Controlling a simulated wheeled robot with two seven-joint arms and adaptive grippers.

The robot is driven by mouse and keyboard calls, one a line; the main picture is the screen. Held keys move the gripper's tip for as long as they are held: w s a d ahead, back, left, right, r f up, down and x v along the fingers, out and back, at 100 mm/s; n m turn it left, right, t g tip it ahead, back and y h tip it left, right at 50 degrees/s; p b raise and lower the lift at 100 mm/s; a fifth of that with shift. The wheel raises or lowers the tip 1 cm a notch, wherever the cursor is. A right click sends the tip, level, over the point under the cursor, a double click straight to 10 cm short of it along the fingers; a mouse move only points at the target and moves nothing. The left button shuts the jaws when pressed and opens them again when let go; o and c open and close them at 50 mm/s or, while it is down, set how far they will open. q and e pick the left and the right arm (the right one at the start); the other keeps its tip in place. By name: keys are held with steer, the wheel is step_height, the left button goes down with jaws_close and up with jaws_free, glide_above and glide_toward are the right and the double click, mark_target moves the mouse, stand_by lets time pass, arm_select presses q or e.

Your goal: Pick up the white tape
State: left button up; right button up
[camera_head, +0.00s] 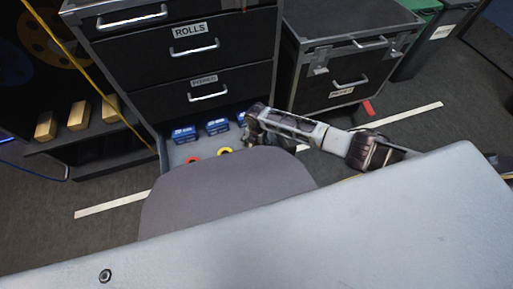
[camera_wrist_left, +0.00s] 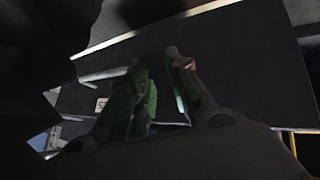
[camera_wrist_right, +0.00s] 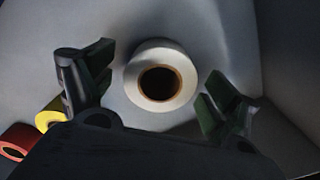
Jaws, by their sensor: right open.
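The white tape (camera_wrist_right: 184,68) shows in the right wrist view as a white roll with a brown core. It lies on the pale floor of an open drawer (camera_head: 173,160), near the drawer's corner. My right gripper (camera_wrist_right: 158,78) is open, with one finger on each side of the roll in that view and a gap to each. In the head view my right gripper (camera_head: 254,132) is over the drawer's right end, and the white tape cannot be seen there. My left gripper (camera_wrist_left: 158,68) is open and empty before a dark drawer front.
A yellow tape (camera_wrist_right: 47,115) and a red tape (camera_wrist_right: 17,142) lie left of the white tape. Blue boxes (camera_head: 184,134) stand at the drawer's back. A rounded grey seat-like shape (camera_head: 225,190) and a grey tabletop (camera_head: 350,235) lie in front. A black case (camera_head: 345,60) stands right.

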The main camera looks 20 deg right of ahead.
stand_by(0.3)
steer(key=c, duration=1.1)
arm_select(q)
steer(key=shift+r, duration=0.1)
arm_select(e)
steer(key=shift+r, duration=0.2)
